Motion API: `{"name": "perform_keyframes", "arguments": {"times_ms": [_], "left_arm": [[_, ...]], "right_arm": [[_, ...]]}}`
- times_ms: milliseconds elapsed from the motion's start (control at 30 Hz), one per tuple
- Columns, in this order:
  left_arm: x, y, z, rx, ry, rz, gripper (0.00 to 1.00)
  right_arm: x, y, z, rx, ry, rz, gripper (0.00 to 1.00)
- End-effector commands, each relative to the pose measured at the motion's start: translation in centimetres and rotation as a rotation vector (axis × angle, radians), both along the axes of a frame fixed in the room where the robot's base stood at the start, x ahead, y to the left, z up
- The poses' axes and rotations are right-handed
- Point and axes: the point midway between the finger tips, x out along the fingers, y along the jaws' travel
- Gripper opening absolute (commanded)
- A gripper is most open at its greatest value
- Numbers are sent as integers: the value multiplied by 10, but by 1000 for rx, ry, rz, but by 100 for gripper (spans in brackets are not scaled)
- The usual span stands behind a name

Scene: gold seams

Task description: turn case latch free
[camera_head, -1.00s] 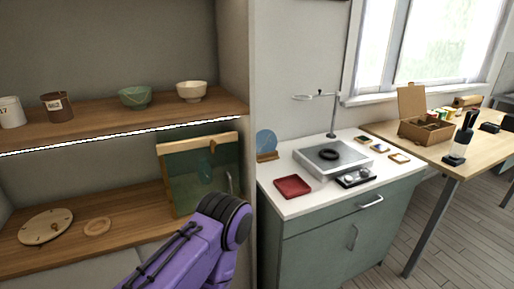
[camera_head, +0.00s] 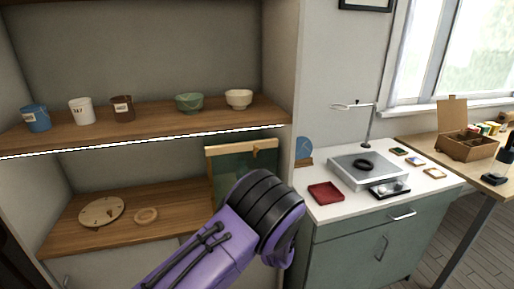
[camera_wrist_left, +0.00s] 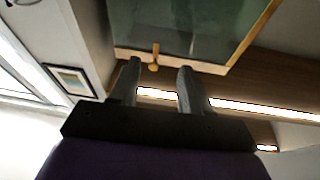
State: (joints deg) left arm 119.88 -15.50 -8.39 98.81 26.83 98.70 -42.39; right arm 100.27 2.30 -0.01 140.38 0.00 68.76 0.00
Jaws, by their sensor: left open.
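The case (camera_head: 226,170) stands on the lower shelf, with a dark green glassy front and a light wooden top bar. A small wooden latch (camera_head: 254,151) sits on that bar. In the left wrist view the latch (camera_wrist_left: 154,58) sticks out across the edge of the case (camera_wrist_left: 190,62). My left gripper (camera_wrist_left: 158,84) is open, its two fingers just short of the latch, which appears nearer the left finger and not held. In the head view my purple left arm hides the gripper and the lower right of the case. My right gripper is not in view.
Cups and bowls (camera_head: 190,103) stand on the upper shelf (camera_head: 150,128), above a bright light strip. A round wooden disc (camera_head: 101,212) and a small ring (camera_head: 146,216) lie on the lower shelf. A cabinet upright (camera_head: 283,60) bounds the right side.

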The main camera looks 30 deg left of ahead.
Motion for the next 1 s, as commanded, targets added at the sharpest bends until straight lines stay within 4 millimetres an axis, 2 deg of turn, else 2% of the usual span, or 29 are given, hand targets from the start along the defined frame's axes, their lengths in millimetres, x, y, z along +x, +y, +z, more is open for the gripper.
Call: {"name": "perform_keyframes", "arguments": {"times_ms": [33,100,200,600,767,1000], "left_arm": [[8,-5,27,22,-57,19,47],[13,-7,47,41,-103,41,47],[20,-1,59,48,-121,55,47],[69,57,89,46,-116,52,47],[76,65,92,47,-114,50,47],[77,66,92,47,-114,49,47]], "right_arm": [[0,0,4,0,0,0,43],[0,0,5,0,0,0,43],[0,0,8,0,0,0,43],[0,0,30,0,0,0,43],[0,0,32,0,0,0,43],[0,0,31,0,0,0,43]]}}
